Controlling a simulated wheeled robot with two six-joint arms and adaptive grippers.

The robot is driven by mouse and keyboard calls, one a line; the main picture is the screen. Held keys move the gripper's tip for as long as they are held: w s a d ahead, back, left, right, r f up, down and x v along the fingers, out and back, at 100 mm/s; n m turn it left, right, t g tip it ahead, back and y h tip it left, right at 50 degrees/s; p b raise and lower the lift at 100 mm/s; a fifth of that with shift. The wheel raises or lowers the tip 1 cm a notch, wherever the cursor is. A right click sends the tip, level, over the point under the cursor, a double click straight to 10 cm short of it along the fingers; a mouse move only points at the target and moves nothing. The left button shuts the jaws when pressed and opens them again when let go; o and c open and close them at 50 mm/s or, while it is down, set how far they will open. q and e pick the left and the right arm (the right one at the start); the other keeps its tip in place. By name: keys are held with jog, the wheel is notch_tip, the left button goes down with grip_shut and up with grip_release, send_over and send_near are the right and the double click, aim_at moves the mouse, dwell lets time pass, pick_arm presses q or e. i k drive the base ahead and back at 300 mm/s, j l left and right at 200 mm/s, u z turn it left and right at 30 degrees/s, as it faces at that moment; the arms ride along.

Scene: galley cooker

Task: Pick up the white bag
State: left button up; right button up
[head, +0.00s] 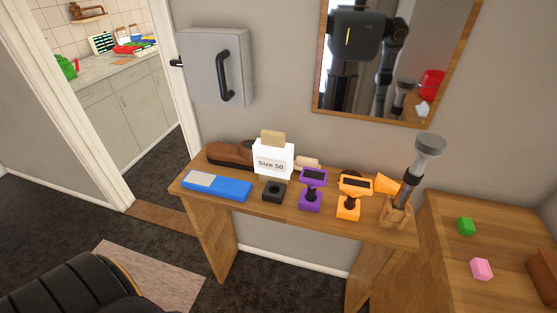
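A white, box-shaped item labelled "Size 50" (272,163), with a tan piece sticking out of its top, stands upright on the narrow wooden table (330,222); it looks like the white bag. It stands near the wall, behind a small black block (274,190) and beside a brown shoe (230,154). Its front and top are clear to see; its back is hidden. Neither of my grippers is in view, and nothing touches the bag from my side.
On the table are a blue tray-like block (228,190), a purple device (312,188), an orange device (350,197) and a grey-headed tool in a wooden holder (397,212). A mirror (375,60) hangs above. A lower wooden surface (470,250) stands right. Dark floor lies in front.

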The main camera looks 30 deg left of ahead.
aim_at(273, 158)
jog(key=k+j+u, duration=0.1)
jog(key=u, duration=0.25)
jog(key=j+u, duration=0.15)
jog(key=u, duration=0.2)
jog(key=k+j+u, duration=0.1)
jog(key=u, duration=0.25)
jog(key=j, duration=0.1)
